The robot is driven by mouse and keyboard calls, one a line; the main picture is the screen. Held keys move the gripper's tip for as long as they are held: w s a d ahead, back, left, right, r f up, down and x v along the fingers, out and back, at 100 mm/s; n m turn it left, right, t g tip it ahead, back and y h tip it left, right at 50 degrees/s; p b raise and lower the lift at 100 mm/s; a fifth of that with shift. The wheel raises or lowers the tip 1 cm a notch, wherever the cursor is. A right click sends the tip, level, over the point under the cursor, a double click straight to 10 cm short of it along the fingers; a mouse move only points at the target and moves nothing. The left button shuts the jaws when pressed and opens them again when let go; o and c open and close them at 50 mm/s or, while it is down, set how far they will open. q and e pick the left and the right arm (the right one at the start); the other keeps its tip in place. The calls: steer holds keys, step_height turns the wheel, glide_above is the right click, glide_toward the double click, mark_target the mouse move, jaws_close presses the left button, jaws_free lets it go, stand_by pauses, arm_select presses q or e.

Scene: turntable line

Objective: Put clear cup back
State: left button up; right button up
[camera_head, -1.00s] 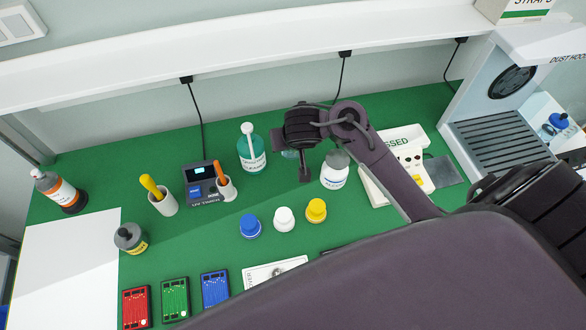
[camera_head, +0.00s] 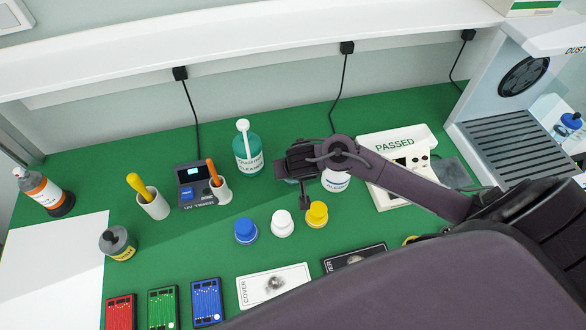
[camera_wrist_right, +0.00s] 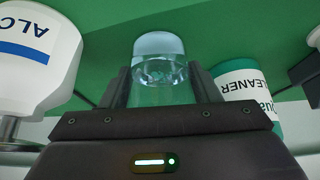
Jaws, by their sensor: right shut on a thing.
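My right gripper (camera_head: 300,185) reaches in from the right and hangs over the green mat, between the teal cleaner bottle and the white alcohol bottle. In the right wrist view the gripper (camera_wrist_right: 160,85) is shut on a clear cup (camera_wrist_right: 158,65), whose rounded pale end sticks out between the fingers. In the head view the cup is almost wholly hidden behind the gripper; only a small teal-tinted edge shows. Whether the cup touches the mat cannot be told. My left gripper is not in view.
The cleaner bottle (camera_head: 247,155) stands left of the gripper; the alcohol bottle (camera_head: 335,182) is close on its right. Blue (camera_head: 246,231), white (camera_head: 282,224) and yellow (camera_head: 316,214) capped pots stand in front. A PASSED tray (camera_head: 385,143) lies right, a UV timer (camera_head: 195,185) left.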

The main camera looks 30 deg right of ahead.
steer(key=o, duration=1.1)
steer(key=shift+f, duration=0.15)
steer(key=shift+r, duration=0.3)
steer(key=p+v, duration=0.4)
steer(key=v, duration=0.8)
steer(key=shift+f, duration=0.1)
